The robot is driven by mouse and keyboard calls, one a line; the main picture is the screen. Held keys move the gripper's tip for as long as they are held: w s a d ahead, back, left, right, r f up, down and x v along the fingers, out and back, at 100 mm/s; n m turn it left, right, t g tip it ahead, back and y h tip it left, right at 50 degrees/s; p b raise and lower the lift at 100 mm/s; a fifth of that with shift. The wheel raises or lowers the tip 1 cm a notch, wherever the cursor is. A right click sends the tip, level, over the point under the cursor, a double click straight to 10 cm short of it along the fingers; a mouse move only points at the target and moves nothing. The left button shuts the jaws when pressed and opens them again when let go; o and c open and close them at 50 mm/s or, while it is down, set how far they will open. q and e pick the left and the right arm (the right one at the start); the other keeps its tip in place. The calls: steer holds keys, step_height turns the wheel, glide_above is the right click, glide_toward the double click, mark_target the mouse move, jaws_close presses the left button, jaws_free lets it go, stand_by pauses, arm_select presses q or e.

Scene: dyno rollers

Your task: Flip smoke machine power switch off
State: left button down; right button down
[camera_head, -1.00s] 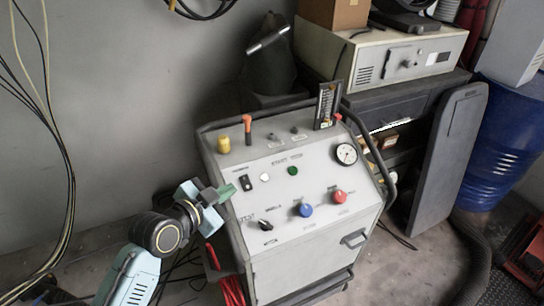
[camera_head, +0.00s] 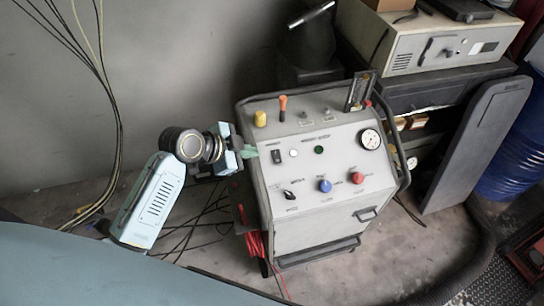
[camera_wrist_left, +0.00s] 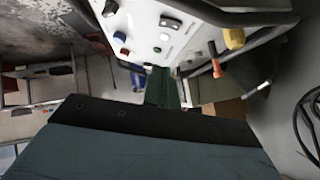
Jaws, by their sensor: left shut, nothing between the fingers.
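The smoke machine (camera_head: 318,190) is a grey cart with a sloped control panel, standing in the middle of the head view. Its black power switch (camera_head: 276,156) is at the panel's upper left, beside a white button (camera_head: 294,153). The switch also shows in the left wrist view (camera_wrist_left: 171,22). My left gripper (camera_head: 250,152) is shut and empty, its green fingertips just left of the switch, at the panel's left edge. Whether the fingertips touch the panel cannot be told. In the wrist view the fingers (camera_wrist_left: 161,88) point toward the panel. My right gripper is not in view.
The panel also carries a green button (camera_head: 319,150), a blue knob (camera_head: 325,186), a red knob (camera_head: 357,177) and a gauge (camera_head: 371,139). A yellow cap (camera_head: 260,119) and an orange-topped lever (camera_head: 283,107) stand along its top. Cables lie on the floor left of the cart.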

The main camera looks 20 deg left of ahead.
arm_select(q)
glide_above(277, 160)
steer(key=s, duration=0.3)
step_height(277, 160, down, 6)
steer(key=shift+s+a+f, duration=0.15)
steer(key=shift+f, duration=0.05)
steer(key=shift+w+a+f, duration=0.1)
steer(key=shift+w+f, duration=0.1)
steer(key=shift+f, duration=0.35)
steer(key=shift+w+f, duration=0.2)
steer(key=shift+f, duration=0.35)
steer(key=shift+w+a+f, duration=0.15)
steer(key=shift+f, duration=0.3)
steer(key=shift+w+a+f, duration=0.1)
steer(key=shift+f, duration=0.35)
steer(key=shift+f+t+b, duration=0.3)
steer(key=shift+f+b, duration=0.15)
steer(key=shift+b, duration=0.35)
steer(key=shift+r, duration=0.2)
steer(key=shift+a+r+p, duration=0.1)
steer(key=shift+r+p, duration=0.05)
steer(key=shift+p, duration=0.2)
steer(key=shift+r+p, duration=0.5)
steer(key=shift+r, duration=0.2)
